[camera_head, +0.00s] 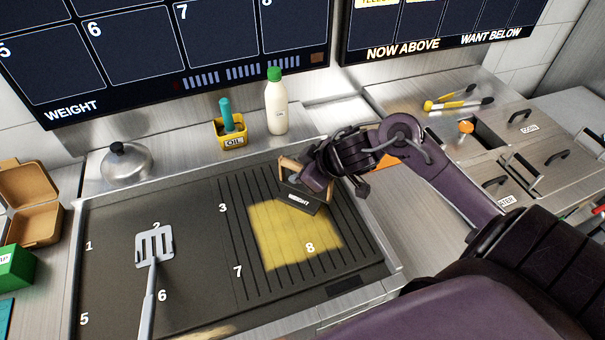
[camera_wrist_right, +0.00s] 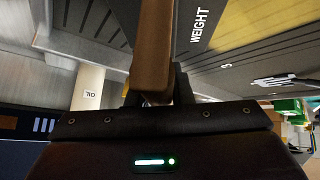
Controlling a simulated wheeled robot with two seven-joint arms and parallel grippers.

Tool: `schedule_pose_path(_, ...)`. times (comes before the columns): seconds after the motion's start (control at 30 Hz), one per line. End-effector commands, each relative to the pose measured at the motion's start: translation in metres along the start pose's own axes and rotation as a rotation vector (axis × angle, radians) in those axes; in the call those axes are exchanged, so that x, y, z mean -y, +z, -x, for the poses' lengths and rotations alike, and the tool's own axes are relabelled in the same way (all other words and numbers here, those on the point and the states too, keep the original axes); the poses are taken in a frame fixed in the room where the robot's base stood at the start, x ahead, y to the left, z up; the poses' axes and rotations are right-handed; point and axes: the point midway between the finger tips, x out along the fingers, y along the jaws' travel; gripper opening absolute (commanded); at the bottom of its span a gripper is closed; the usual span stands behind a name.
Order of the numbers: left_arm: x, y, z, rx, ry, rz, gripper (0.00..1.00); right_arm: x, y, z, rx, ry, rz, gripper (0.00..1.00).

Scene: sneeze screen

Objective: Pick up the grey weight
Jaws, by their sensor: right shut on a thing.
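The grey weight (camera_head: 297,200) is a dark slab with a white WEIGHT label and a wooden handle (camera_head: 288,163). It is over the back of the ribbed half of the griddle (camera_head: 232,262), behind the yellow patch. My right gripper (camera_head: 305,178) is shut on its handle. In the right wrist view the brown handle (camera_wrist_right: 153,50) runs into the jaws, with the labelled weight (camera_wrist_right: 203,25) beside it. I cannot tell whether the weight touches the griddle. My left gripper is not in view.
A spatula (camera_head: 154,250) lies on the flat left half of the griddle. A white bottle (camera_head: 276,105), a yellow oil box (camera_head: 230,131) and a domed lid (camera_head: 127,163) stand behind it. Tongs (camera_head: 458,103) lie at the back right. An open brown box (camera_head: 32,202) stands left.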

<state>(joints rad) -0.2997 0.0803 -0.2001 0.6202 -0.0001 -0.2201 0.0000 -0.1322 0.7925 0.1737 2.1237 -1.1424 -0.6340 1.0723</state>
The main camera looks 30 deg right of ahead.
Motion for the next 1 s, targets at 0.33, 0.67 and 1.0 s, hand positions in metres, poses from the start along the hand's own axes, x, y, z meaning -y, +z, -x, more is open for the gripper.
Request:
schedule_pose_path(0.33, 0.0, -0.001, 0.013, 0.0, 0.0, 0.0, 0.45, -0.009, -0.033, 0.035, -0.013, 0.008, 0.006, 0.0)
schedule_pose_path(0.67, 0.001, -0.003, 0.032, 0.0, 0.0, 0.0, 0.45, -0.021, -0.088, 0.102, -0.012, 0.012, 0.009, 0.0)
schedule_pose_path(1.0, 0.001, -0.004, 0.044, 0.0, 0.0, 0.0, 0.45, -0.028, -0.122, 0.144, -0.009, 0.005, 0.004, 0.0)
